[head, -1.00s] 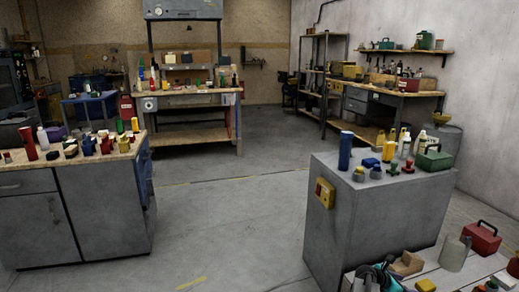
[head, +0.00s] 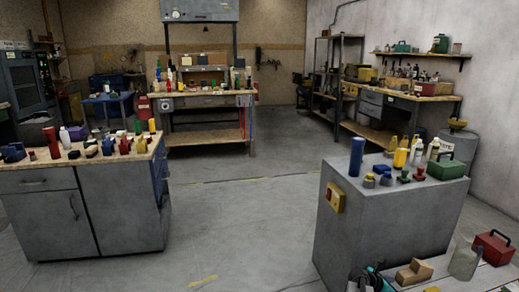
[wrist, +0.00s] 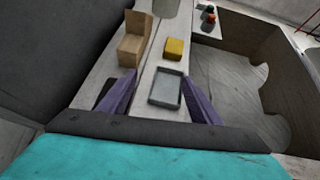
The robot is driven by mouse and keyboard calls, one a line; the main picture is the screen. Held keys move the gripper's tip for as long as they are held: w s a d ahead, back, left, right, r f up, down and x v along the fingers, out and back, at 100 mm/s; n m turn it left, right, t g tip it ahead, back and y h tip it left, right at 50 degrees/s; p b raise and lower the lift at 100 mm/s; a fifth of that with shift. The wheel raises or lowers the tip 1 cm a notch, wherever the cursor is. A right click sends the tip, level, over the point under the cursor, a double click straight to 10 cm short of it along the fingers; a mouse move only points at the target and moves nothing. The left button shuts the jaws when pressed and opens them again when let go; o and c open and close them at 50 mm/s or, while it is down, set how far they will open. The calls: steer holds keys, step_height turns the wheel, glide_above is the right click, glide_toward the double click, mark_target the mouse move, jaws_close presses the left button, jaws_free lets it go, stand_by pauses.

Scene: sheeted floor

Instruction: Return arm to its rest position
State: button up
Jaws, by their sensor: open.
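My gripper (wrist: 159,77) shows in the wrist view with its two purple fingers spread apart and nothing held between them. Beyond and below the fingers is a white slatted surface (wrist: 146,84). In the head view the wooden block (head: 414,272) shows at the bottom right.
A grey cabinet (head: 385,215) with bottles and a green box on top stands at the right. A cluttered workbench (head: 75,215) stands at the left. A red toolbox (head: 493,248) and a grey can (head: 465,260) are at the bottom right. Open floor (head: 240,225) lies between.

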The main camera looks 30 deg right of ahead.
steer(key=w+a+r+n+t+p, duration=0.2)
steer(key=w+a+n+t+p, duration=0.35)
steer(key=w+a, duration=0.75)
steer(key=w+a+r+n+t+p, duration=0.25)
steer(key=w+a+n+p, duration=0.65)
steer(key=a, duration=0.6)
steer(key=w+a+f+n+t+y+p, duration=0.15)
steer(key=w+a+n+y, duration=0.35)
steer(key=a, duration=0.7)
steer(key=w+a+n+t+y+p, duration=0.1)
steer(key=a+n+t+y+p, duration=0.15)
steer(key=a+n, duration=0.75)
steer(key=s+a+f+n+g+y+p, duration=0.2)
steer(key=s+a+f+n+g+y, duration=0.1)
steer(key=s+a+n, duration=0.65)
steer(key=s+a+f+n+g+y+p, duration=0.2)
steer(key=s+a+f+n+g+y, duration=0.15)
steer(key=s+a, duration=0.6)
steer(key=s+d+r+n+g+h, duration=0.1)
steer(key=s+n+g, duration=0.8)
steer(key=s, duration=1)
steer(key=d+n+h, duration=0.1)
steer(key=d+n, duration=0.1)
steer(key=n, duration=0.2)
steer(key=shift+r+h, duration=0.15)
steer(key=shift+h, duration=0.15)
